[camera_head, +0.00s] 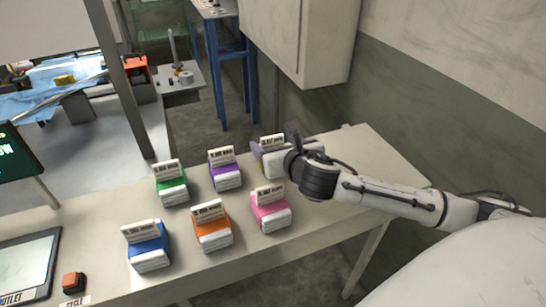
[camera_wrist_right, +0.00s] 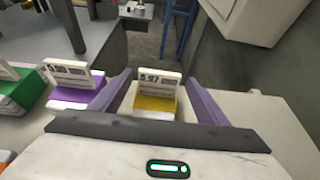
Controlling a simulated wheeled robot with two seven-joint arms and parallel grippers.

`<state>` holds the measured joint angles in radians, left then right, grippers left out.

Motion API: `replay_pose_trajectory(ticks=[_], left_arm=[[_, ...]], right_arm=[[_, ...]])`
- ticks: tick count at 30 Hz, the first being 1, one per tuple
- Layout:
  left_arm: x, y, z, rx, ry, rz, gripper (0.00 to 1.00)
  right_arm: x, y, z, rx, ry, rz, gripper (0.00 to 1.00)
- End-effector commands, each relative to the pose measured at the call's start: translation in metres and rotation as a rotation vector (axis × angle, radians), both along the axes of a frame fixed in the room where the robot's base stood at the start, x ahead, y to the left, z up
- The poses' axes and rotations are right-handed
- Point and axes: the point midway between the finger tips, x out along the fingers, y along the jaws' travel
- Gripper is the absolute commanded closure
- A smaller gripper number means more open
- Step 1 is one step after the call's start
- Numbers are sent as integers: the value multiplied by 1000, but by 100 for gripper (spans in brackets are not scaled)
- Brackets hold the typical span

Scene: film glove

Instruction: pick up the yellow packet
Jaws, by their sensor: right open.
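The yellow packet (camera_wrist_right: 154,104) stands upright on the table in the right wrist view, with a white label card on top. It lies between the two purple fingers of my right gripper (camera_wrist_right: 157,88), which are open, one on each side of it. I cannot tell whether they touch it. In the head view the right gripper (camera_head: 274,150) is over the far end of the packet rows and hides most of the yellow packet; a white label card (camera_head: 272,141) shows there. My left gripper is not in view.
On the table (camera_head: 330,210) stand a purple packet (camera_head: 226,178), a green one (camera_head: 172,191), a pink one (camera_head: 271,214), an orange one (camera_head: 213,235) and a blue one (camera_head: 149,254). A wall cabinet (camera_head: 300,40) hangs beyond. The table's right end is bare.

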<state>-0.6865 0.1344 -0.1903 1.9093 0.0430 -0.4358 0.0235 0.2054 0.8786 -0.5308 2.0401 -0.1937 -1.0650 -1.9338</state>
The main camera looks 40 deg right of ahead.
Motion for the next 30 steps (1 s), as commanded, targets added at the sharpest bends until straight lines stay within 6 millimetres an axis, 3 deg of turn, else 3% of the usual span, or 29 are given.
replay_pose_trajectory(ticks=[12, 20, 23, 27, 30], left_arm=[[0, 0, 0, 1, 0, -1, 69], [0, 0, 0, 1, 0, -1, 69], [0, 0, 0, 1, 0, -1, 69], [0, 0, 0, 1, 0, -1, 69], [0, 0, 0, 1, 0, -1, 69]], right_arm=[[43, -9, -22, 3, -1, 0, 31], [47, -10, -23, 2, -2, 1, 31], [47, -10, -23, 2, -2, 1, 43], [47, -10, -23, 3, -1, 1, 67], [47, -10, -23, 2, -2, 1, 70]])
